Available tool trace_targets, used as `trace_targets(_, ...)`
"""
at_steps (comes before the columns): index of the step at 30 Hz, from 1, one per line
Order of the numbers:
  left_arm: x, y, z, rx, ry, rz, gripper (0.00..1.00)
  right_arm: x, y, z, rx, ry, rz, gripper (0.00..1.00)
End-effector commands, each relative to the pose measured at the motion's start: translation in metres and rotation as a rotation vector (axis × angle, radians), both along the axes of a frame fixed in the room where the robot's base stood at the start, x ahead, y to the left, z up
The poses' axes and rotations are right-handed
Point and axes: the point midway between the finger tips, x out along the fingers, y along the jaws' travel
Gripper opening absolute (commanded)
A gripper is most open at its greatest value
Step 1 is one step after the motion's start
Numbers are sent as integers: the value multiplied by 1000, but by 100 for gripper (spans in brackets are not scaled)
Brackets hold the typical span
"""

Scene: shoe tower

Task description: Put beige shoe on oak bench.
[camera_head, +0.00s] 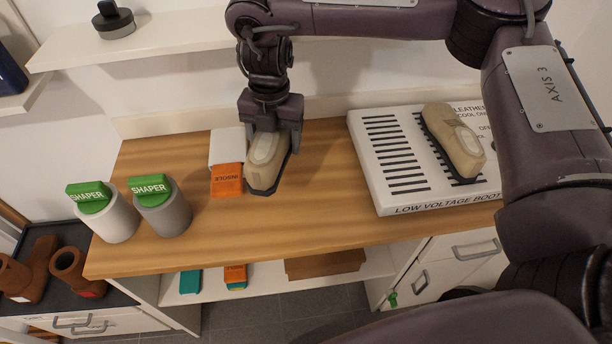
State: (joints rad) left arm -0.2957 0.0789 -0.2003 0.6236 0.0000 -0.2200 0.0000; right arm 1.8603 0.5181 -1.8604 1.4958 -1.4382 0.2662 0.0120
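A beige shoe (264,165) with a dark sole is at the middle of the oak bench (322,190), its narrow end towards the front edge. My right gripper (272,128), whose arm comes in from the right, points down and is shut on the rear part of this shoe. I cannot tell whether the sole touches the bench top or is slightly above it. A second beige shoe (455,141) lies on the white boot dryer (397,188) at the right of the bench. My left gripper is not in view.
An orange insole box (228,180) is close left of the held shoe. Two cups with green shapers (89,198) (151,190) stand at the bench's left. Brown boots (37,271) are at the lower left. Bare wood lies between the held shoe and the dryer.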

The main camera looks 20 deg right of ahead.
Motion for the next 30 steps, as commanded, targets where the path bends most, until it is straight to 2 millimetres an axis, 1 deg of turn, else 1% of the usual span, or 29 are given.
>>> trace_targets(1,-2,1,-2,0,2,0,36,2,2,-1,0,-2,81,37)
trace_targets(3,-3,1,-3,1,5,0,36,5,4,-2,1,-4,183,37)
trace_targets(7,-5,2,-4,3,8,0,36,7,6,-3,2,-6,304,37)
trace_targets(9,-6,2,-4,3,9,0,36,7,6,-8,2,-5,334,37)
trace_targets(11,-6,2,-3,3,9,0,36,6,6,-17,0,-1,344,37)
trace_targets(15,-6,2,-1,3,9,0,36,6,6,-44,0,-2,346,37)
trace_targets(18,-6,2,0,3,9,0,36,7,6,-58,2,-5,344,37)
trace_targets(23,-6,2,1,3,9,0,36,7,6,-70,1,-5,343,37)
trace_targets(30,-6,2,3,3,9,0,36,7,6,-100,1,-4,343,37)
